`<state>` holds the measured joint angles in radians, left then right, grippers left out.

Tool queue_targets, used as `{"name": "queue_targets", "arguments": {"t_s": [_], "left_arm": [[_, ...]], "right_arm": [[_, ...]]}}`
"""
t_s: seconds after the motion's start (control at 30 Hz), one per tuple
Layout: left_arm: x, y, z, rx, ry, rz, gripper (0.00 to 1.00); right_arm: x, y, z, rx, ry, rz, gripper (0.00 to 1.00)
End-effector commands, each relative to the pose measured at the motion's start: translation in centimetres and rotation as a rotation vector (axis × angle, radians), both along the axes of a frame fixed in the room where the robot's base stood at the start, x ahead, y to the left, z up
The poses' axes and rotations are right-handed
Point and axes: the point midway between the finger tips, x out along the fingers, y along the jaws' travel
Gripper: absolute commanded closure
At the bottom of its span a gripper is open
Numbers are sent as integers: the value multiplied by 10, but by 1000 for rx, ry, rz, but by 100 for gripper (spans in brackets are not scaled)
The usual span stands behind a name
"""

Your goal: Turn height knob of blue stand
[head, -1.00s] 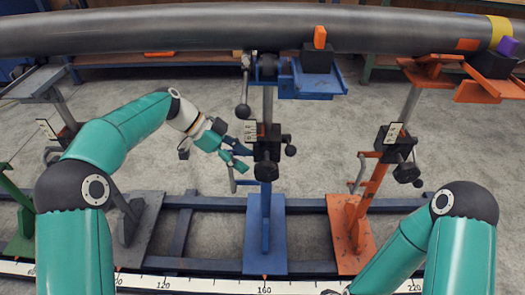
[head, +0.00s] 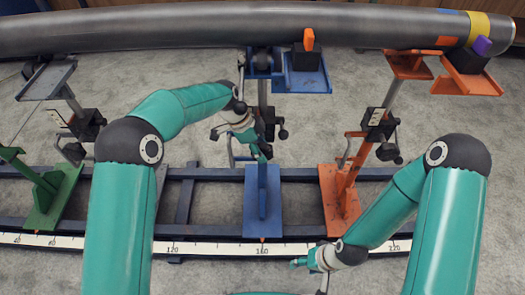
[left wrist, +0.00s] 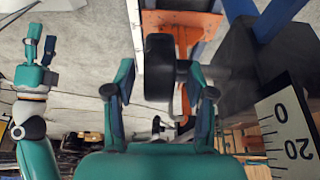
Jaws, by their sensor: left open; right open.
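The blue stand (head: 262,212) stands in the middle of the head view, its upper bracket (head: 302,80) under the pipe (head: 200,28). Its black clamp block is partly hidden behind my left gripper (head: 260,150). In the left wrist view a black knob (left wrist: 159,68) lies between the open fingers of my left gripper (left wrist: 163,95), with the black block (left wrist: 248,75) to its right. I cannot tell whether the fingers touch the knob. A scale plate (left wrist: 287,128) is at right. My right gripper (head: 305,262) is open and empty, low in the head view, away from the stand.
An orange stand (head: 340,200) with its own black clamp is to the right. A grey stand (head: 75,120) and a green stand (head: 48,200) are to the left. A white ruler rail (head: 205,246) runs along the front. Blue rails (head: 215,175) link the stand bases.

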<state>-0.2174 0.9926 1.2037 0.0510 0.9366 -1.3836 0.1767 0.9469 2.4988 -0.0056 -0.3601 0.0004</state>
Motion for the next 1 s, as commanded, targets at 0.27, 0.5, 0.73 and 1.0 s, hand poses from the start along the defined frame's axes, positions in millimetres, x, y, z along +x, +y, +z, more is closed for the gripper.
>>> {"name": "queue_targets", "arguments": {"t_s": [0.27,0.5,0.73,1.0], "left_arm": [[0,-5,-12,-1,0,0,46],[0,-5,-12,-1,0,0,59],[0,-5,-12,-1,0,0,98],[0,-4,-13,-14,-1,1,100]], "right_arm": [[0,0,-1,0,0,0,46],[0,0,-1,0,0,0,46],[0,0,-1,0,0,0,46],[0,0,-6,0,0,0,46]]}}
